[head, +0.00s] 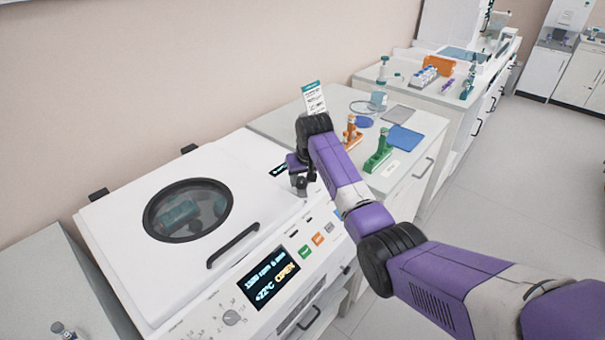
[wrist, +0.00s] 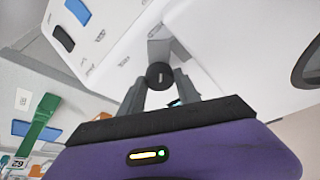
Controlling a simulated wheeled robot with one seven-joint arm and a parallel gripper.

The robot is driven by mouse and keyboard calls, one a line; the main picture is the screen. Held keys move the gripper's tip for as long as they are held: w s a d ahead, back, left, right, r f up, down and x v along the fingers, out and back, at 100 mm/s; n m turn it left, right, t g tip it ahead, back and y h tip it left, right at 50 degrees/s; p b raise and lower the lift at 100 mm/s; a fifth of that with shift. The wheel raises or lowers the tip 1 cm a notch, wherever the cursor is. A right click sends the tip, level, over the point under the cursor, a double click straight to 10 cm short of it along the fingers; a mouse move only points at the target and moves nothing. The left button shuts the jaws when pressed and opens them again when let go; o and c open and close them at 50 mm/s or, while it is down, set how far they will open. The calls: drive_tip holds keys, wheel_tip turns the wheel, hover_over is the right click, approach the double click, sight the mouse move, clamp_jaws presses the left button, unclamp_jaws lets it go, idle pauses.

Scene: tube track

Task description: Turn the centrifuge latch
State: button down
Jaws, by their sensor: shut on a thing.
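The white centrifuge (head: 140,255) stands at the lower left in the head view. Its lid (head: 110,225) lies down flat, with a round dark window and a black handle (head: 233,245). My gripper (head: 299,187) is at the right end of the centrifuge top. In the wrist view, my gripper (wrist: 160,88) is shut on the dark round knob of the latch (wrist: 160,75), with one finger on each side. My fingers and wrist hide most of the latch in the head view.
Coloured buttons (head: 317,240) and a dial (head: 231,317) sit on the front panel. To the right, a counter holds an orange stand (head: 351,134), a green stand (head: 379,152) and a blue mat (head: 405,138). The floor (head: 490,180) at the right is clear.

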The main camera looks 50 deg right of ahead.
drive_tip(key=m, duration=0.2)
drive_tip(key=m+g+h, duration=0.1)
drive_tip(key=m, duration=0.1)
drive_tip(key=shift+w+a+m, duration=0.15)
drive_tip(key=shift+w+m, duration=0.05)
drive_tip(key=shift+m, duration=0.1)
drive_tip(key=m+g+h+b, duration=0.1)
drive_tip(key=m, duration=0.2)
drive_tip(key=shift+w+m+b, duration=0.1)
drive_tip(key=shift+m+b, duration=0.2)
drive_tip(key=shift+b, duration=0.1)
drive_tip(key=shift+m+g+b, duration=0.3)
drive_tip(key=shift+m, duration=0.2)
drive_tip(key=shift+r, duration=0.15)
drive_tip(key=c, duration=0.9)
unclamp_jaws()
drive_tip(key=shift+o, duration=0.2)
drive_tip(key=b+v, duration=0.1)
drive_tip(key=v, duration=0.6)
drive_tip(key=shift+a+r, duration=0.25)
